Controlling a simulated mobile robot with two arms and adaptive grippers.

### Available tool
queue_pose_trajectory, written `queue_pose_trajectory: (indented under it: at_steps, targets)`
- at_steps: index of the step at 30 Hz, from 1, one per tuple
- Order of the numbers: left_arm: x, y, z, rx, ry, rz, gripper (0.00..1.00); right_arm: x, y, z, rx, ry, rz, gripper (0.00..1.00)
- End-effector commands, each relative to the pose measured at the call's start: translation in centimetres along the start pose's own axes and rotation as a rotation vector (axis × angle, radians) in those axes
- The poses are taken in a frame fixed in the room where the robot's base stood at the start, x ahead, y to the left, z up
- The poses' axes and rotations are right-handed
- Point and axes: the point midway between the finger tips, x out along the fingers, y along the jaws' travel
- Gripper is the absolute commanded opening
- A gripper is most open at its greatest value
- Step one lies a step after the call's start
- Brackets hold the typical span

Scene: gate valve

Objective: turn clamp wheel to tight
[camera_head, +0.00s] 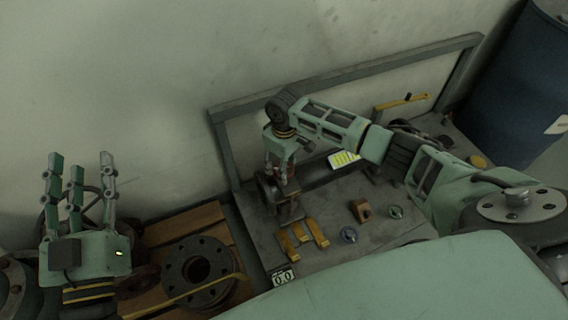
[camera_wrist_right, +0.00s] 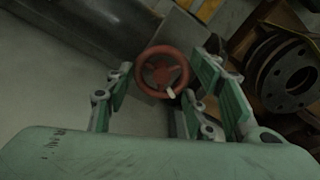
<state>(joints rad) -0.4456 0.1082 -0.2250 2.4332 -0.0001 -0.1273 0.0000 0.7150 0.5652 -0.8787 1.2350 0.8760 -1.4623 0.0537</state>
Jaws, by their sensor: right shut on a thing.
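The red clamp wheel (camera_wrist_right: 162,52) shows in the right wrist view, a spoked ring with a pale mark on its lower rim. My right gripper (camera_wrist_right: 165,88) has its green fingers on both sides of the wheel and is shut on it. In the head view, my right gripper (camera_head: 281,165) points down over the reddish clamp (camera_head: 291,188) on the workbench and hides most of the wheel. My left gripper (camera_head: 79,178) is at the far left, with its fingers pointing up, spread and empty.
The grey workbench (camera_head: 330,216) carries yellow blocks (camera_head: 301,236), a brown block (camera_head: 361,210), small round parts and a pipe. A round flange (camera_head: 197,270) lies on a wooden pallet (camera_head: 190,222) to the left. A blue drum (camera_head: 515,85) stands at the right.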

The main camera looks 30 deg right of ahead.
Motion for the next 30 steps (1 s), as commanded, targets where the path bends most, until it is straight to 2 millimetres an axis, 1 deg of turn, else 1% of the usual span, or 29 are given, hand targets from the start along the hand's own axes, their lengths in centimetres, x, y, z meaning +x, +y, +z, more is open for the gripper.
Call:
queue_pose_trajectory:
  at_steps: [1, 6, 14, 17, 20, 23, 30]
  targets:
    - [0.0, 0.0, 0.0, 0.0, 0.0, 0.0, 0.4, -0.1, 0.4, -0.1, 0.003, 0.006, 0.009, 0.53]
    - [0.0, 0.0, 0.0, 0.0, 0.001, 0.0, 0.4, -0.1, 0.3, -0.1, 0.003, 0.004, 0.006, 0.68]
    - [0.0, 0.0, 0.0, 0.0, 0.002, 0.0, 0.4, -0.1, 0.1, -0.1, 0.001, 0.002, 0.003, 0.68]
    - [0.0, 0.1, -0.1, -0.001, 0.005, 0.001, 0.4, -0.3, 0.1, -0.1, 0.001, 0.003, 0.003, 0.68]
    - [0.0, 0.0, -0.1, -0.001, 0.004, 0.001, 0.4, -1.4, 0.1, -0.1, 0.001, 0.003, 0.003, 0.68]
    - [0.0, 0.0, -0.1, 0.0, 0.004, 0.001, 0.4, -3.2, 0.2, -0.2, 0.001, 0.007, 0.003, 0.68]
    - [0.0, 0.0, -0.1, 0.0, 0.003, 0.001, 0.4, -8.4, 0.2, -0.2, 0.001, 0.007, 0.005, 0.68]
